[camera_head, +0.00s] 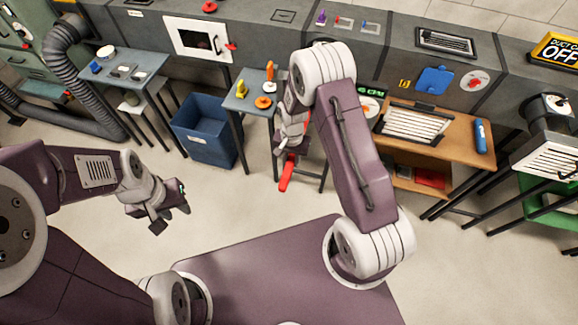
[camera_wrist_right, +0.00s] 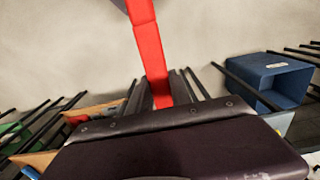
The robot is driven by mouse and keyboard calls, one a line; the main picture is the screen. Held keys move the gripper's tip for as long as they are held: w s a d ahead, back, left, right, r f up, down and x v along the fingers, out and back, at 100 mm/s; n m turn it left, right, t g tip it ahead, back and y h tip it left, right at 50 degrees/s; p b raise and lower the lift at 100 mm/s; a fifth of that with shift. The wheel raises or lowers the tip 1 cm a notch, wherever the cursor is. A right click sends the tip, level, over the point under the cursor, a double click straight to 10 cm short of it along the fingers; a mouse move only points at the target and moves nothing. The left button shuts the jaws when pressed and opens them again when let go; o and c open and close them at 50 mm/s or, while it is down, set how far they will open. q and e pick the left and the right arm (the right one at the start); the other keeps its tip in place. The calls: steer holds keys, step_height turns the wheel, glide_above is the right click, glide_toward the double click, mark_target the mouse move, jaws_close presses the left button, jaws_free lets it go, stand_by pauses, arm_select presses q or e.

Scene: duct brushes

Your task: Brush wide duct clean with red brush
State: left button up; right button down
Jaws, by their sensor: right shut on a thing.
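My right gripper (camera_head: 291,146) is shut on a red brush (camera_head: 286,176), held in the air in front of the small blue-topped table. In the right wrist view the red brush (camera_wrist_right: 151,55) is a long red bar between the dark fingers (camera_wrist_right: 162,88); its far end is cut off at the top edge, and I see no bristles. A grey duct (camera_head: 270,36) runs along the back wall, with a white-framed opening (camera_head: 203,38). I cannot tell which section is the wide one. My left gripper (camera_head: 170,215) is empty over the floor, its fingers apart.
A blue bin (camera_head: 205,130) stands left of the small table (camera_head: 240,97), which holds a yellow and an orange item. A wooden bench (camera_head: 450,135) with a white slatted grille (camera_head: 415,122) is at right. Another table (camera_head: 125,75) is at left. Floor in front is clear.

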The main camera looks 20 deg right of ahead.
steer(key=w+d+b, duration=0.1)
steer(key=w+d, duration=0.1)
steer(key=w, duration=0.1)
steer(key=w+d+b, duration=0.1)
steer(key=w+d, duration=0.1)
steer(key=w, duration=0.2)
steer(key=w+d+b, duration=0.1)
steer(key=w+d, duration=0.2)
steer(key=shift+w+f, duration=0.1)
steer(key=shift+w, duration=0.1)
steer(key=shift+w+d, duration=0.2)
steer(key=shift+w, duration=0.05)
